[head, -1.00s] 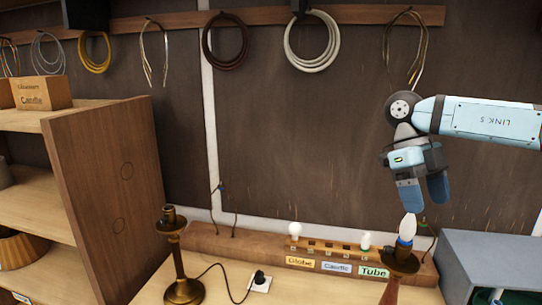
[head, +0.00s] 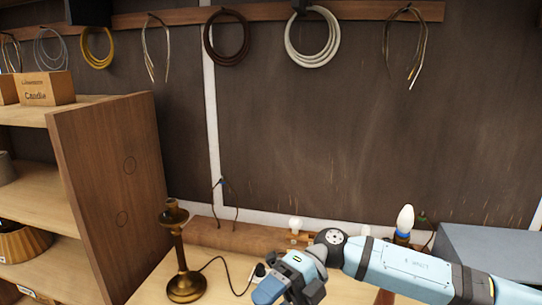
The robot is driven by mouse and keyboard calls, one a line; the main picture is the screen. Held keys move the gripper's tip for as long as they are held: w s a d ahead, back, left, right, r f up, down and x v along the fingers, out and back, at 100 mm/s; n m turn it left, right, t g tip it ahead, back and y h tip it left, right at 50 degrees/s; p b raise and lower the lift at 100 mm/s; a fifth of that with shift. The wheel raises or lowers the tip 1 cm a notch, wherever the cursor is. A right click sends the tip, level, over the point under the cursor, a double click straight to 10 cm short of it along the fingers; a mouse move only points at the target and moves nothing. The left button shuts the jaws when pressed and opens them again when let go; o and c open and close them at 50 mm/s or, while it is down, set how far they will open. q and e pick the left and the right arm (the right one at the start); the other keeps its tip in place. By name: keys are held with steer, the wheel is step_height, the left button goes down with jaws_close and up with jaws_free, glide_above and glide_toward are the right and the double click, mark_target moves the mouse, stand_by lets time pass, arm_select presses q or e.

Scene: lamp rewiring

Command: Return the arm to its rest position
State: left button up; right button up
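My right arm (head: 400,268) reaches in from the right, low across the front of the bench. Its gripper (head: 279,294) points down and to the left, near the bottom edge of the picture. One blue finger shows clearly; the other is mostly hidden, so the opening between them cannot be judged. No object shows in it. A white bulb (head: 405,218) stands upright above a blue collar, apart from the gripper and behind my arm. What supports it below is mostly hidden. My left gripper is out of view.
A brass lamp (head: 181,262) with a black cord stands on the bench left of my gripper. A grey box (head: 490,252) is at the right and shelves (head: 105,190) at the left.

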steer(key=a+m+t+y, duration=0.45)
steer(key=m+y, duration=0.35)
steer(key=y, duration=0.2)
steer(key=w+d+f+m+t+h, duration=0.1)
steer(key=d+f+m+t+h, duration=0.5)
steer(key=f+m+t, duration=0.45)
steer(key=d+f+m+t+h, duration=0.55)
steer(key=f+m+t, duration=0.25)
steer(key=m+t, duration=0.55)
steer(key=s+d+f+m+g+h, duration=0.7)
steer(key=s+d+f, duration=0.6)
steer(key=f, duration=0.4)
steer(key=shift+s+d+f+m, duration=0.25)
steer(key=shift+s+m, duration=0.25)
steer(key=shift+s, duration=0.4)
steer(key=shift+a, duration=0.1)
